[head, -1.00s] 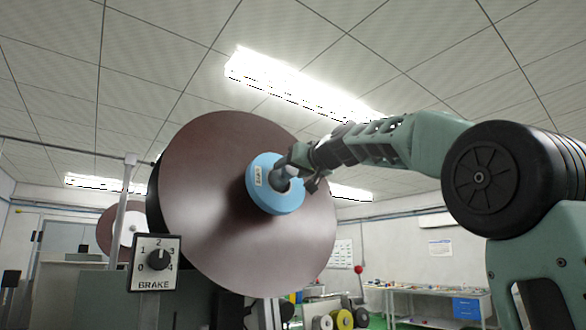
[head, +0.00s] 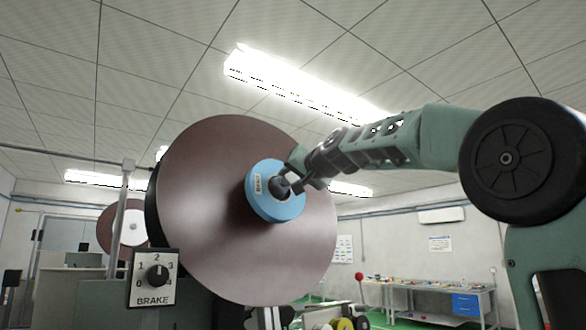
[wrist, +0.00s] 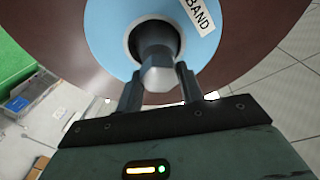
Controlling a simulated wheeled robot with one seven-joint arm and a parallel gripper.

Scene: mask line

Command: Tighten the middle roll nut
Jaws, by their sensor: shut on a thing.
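The roll nut (wrist: 158,76) is a grey hexagonal piece on a dark round shaft at the centre of the blue core. It also shows, partly covered, in the head view (head: 279,188). The blue core (head: 267,207) carries a white label and sits in the middle of the large brown roll (head: 205,190). My gripper (wrist: 160,86) is shut on the nut, with one finger on each side of it. In the head view my gripper (head: 291,180) reaches the core from the upper right. The fingertips' exact contact is partly hidden there.
A brake panel (head: 153,278) with a knob and numbers stands at the lower left. Another roll (head: 118,232) is behind it. A workbench (head: 440,290) with small items and a blue drawer stands at the back right. Smaller rolls lie low in front of it.

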